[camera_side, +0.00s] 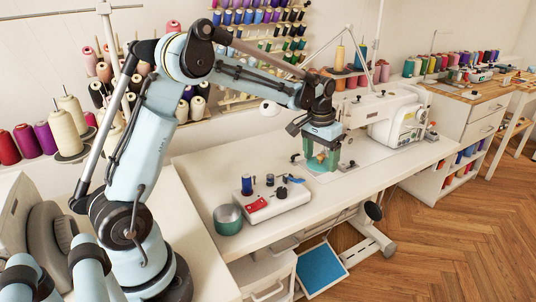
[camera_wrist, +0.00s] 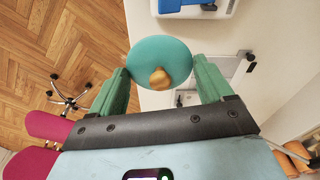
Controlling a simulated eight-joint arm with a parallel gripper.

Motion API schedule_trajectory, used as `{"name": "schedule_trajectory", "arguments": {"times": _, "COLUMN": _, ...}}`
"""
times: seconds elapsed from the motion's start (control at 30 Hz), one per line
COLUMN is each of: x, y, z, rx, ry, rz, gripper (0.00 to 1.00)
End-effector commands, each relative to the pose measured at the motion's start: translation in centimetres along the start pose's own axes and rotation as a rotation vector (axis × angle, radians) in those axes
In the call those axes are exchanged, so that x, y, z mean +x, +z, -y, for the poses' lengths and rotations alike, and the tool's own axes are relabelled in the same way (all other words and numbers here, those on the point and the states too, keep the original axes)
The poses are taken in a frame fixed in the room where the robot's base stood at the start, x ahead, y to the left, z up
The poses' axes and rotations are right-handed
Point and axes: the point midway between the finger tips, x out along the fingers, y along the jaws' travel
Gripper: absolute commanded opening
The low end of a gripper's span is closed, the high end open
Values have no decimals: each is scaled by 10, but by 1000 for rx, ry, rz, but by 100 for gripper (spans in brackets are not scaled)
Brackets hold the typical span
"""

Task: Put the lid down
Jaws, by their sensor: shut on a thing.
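The lid is a round teal disc with a small wooden knob; in the wrist view the lid (camera_wrist: 150,52) sits between my two green fingers with the knob facing the camera. In the side view the lid (camera_side: 317,166) shows at the fingertips over the white sewing table. My gripper (camera_side: 322,160) points down and is shut on the lid; it also shows in the wrist view (camera_wrist: 160,78). I cannot tell how far the lid is above the tabletop. A round teal tin (camera_side: 228,220) stands at the table's front left.
A white tray with a red item and blue spool (camera_side: 268,198) lies next to the tin, left of my gripper. The sewing machine (camera_side: 390,112) stands behind and right of it. The white tabletop (camera_side: 350,185) has bare room in front of my gripper.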

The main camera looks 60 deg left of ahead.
Motion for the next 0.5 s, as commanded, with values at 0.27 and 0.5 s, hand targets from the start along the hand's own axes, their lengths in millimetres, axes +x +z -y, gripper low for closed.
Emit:
{"name": "schedule_trajectory", "arguments": {"times": 0.27, "x": 27, "y": -14, "z": 38, "rx": 0, "ry": -1, "rz": 0, "gripper": 51}}
{"name": "schedule_trajectory", "arguments": {"times": 0.5, "x": 48, "y": -13, "z": 41, "rx": 1, "ry": 0, "rz": 0, "gripper": 51}}
